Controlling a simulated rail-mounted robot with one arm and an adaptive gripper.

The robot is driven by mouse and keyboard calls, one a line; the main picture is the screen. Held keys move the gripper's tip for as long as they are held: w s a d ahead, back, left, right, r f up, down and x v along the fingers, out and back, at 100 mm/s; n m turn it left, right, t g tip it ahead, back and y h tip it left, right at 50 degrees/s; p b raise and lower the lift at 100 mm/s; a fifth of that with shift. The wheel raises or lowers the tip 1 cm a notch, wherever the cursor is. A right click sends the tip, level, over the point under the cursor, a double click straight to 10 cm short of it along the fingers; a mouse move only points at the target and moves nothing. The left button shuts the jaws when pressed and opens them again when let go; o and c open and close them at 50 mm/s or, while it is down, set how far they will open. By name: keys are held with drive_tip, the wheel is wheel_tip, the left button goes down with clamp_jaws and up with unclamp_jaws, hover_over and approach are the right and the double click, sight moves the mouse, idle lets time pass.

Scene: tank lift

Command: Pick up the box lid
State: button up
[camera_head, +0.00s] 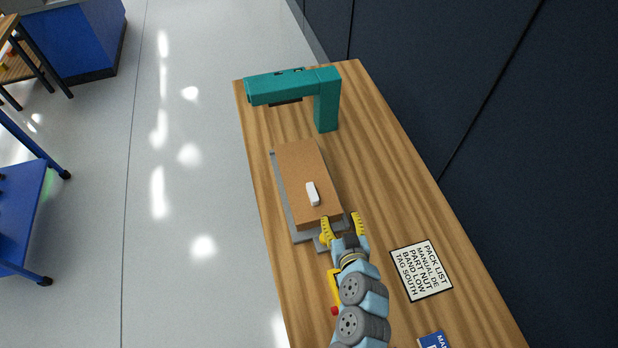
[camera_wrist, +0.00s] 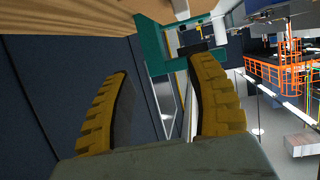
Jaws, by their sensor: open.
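A brown box lid (camera_head: 297,178) with a white handle (camera_head: 312,193) on top lies in a grey tray or frame (camera_head: 296,231) on the wooden table (camera_head: 385,165). Whether a box body is under the lid I cannot tell. My gripper (camera_head: 343,226) is open, with yellow fingers, at the near end of the lid, close to its near right corner. It looks empty in the wrist view (camera_wrist: 160,105). The handle lies beyond the fingertips, and I cannot make it out in the wrist view.
A teal arch-shaped device (camera_head: 326,100) stands at the far end of the table. A printed pack list card (camera_head: 421,270) lies right of my arm, with a blue booklet (camera_head: 434,341) at the bottom edge. A dark wall (camera_head: 480,120) runs along the right side.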

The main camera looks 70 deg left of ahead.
drive_tip(key=s+a+n+g, duration=0.2)
drive_tip(key=s, duration=0.1)
drive_tip(key=p, duration=0.2)
approach(311, 185)
drive_tip(key=x, duration=0.4)
drive_tip(key=shift+s+a, duration=0.15)
drive_tip(key=shift+a+f+m, duration=0.3)
drive_tip(key=shift+a, duration=0.25)
drive_tip(key=shift+p+x, duration=0.8)
drive_tip(key=shift+x, duration=1.65)
clamp_jaws()
